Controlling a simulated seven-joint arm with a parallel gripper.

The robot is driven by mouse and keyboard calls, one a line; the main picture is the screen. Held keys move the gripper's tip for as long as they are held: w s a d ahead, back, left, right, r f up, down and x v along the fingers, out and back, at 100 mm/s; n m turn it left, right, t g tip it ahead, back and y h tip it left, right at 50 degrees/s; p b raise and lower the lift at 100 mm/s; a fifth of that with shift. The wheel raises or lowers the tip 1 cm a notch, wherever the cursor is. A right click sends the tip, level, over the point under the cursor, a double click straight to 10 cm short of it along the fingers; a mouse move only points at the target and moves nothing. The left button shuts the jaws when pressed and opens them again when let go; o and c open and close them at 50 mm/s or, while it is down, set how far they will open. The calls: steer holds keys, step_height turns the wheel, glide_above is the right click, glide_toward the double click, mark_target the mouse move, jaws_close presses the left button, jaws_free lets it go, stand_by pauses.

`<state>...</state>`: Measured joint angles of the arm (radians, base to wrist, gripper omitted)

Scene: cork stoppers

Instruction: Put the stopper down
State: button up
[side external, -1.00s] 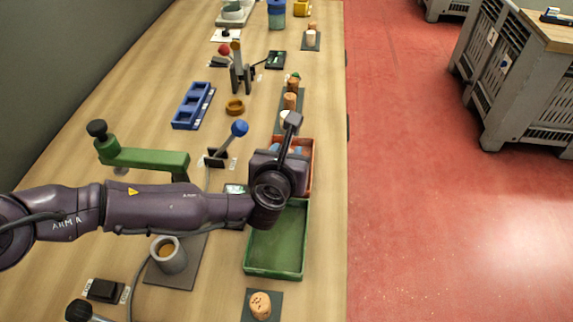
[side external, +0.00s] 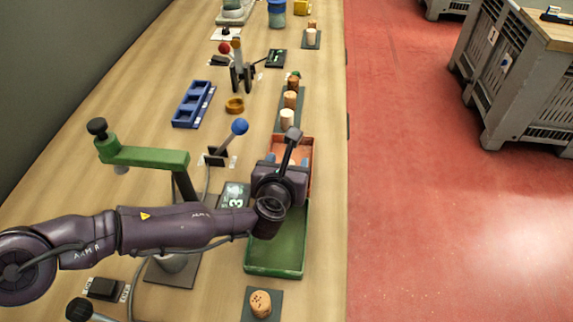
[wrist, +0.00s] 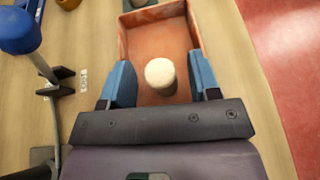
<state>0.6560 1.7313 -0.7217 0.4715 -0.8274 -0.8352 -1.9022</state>
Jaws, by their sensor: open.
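A pale, cream-topped stopper (wrist: 161,74) stands in the orange-red tray in the wrist view, apparently upright. My gripper (wrist: 160,64) is open, with one blue finger on each side of it. A gap shows at the right finger; the left side is closer. In the side external view my gripper (side external: 278,185) is over the near end of the orange-red tray (side external: 307,160) and hides the stopper. The tray's wall also shows in the wrist view (wrist: 124,42).
A green tray (side external: 275,262) lies nearer the camera, its visible part empty. A speckled cork (side external: 260,303) stands on a dark mat. A pale stopper (side external: 287,119) stands in a row beyond the orange-red tray. A blue-knobbed lever (side external: 239,127) and green arm fixture (side external: 150,157) stand left.

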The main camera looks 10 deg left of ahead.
steer(key=shift+r, duration=0.2)
steer(key=shift+s+d+r, duration=0.1)
steer(key=shift+s+r, duration=0.1)
steer(key=shift+s, duration=0.35)
steer(key=v, duration=1.1)
steer(key=shift+f, duration=0.1)
